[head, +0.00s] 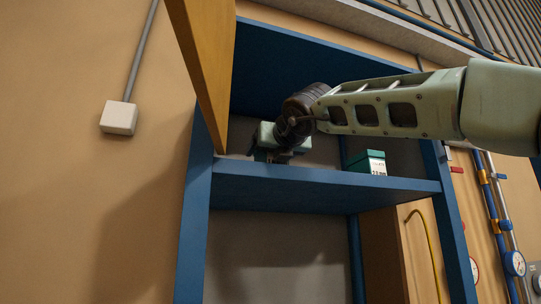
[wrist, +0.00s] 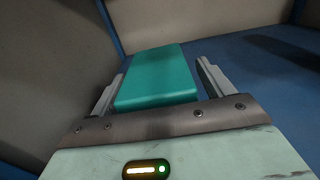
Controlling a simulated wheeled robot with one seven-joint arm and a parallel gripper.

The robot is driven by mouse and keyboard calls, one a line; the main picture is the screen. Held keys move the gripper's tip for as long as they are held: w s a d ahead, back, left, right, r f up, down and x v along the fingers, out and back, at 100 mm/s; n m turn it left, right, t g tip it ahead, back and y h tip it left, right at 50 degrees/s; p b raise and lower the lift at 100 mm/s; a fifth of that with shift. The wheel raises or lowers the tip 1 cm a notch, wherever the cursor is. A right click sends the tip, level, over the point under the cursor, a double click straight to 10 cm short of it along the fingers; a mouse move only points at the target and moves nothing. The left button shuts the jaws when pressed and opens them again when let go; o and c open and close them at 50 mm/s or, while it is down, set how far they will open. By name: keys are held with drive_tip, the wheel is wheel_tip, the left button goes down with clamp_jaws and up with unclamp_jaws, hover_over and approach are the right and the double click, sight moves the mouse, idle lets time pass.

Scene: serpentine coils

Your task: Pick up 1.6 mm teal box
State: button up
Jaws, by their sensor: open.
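A teal box (wrist: 155,75) lies between the two fingers of my gripper (wrist: 160,82) in the wrist view. The gripper is open, with one finger along each side of the box. A narrow gap shows on the right side; contact on the left is hard to tell. No label shows on the box's visible faces. In the head view my gripper (head: 281,152) is at the left part of the blue shelf (head: 320,180), and it mostly hides this box. A second teal box (head: 366,162) with a white label stands further right on the shelf; its print is too small to read.
The shelf has blue uprights (head: 196,200) and a grey back panel. Free shelf room shows between the two boxes. Pipes and gauges (head: 514,263) are on the right wall.

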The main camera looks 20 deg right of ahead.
drive_tip(key=shift+w, duration=0.25)
drive_tip(key=c, duration=1.2)
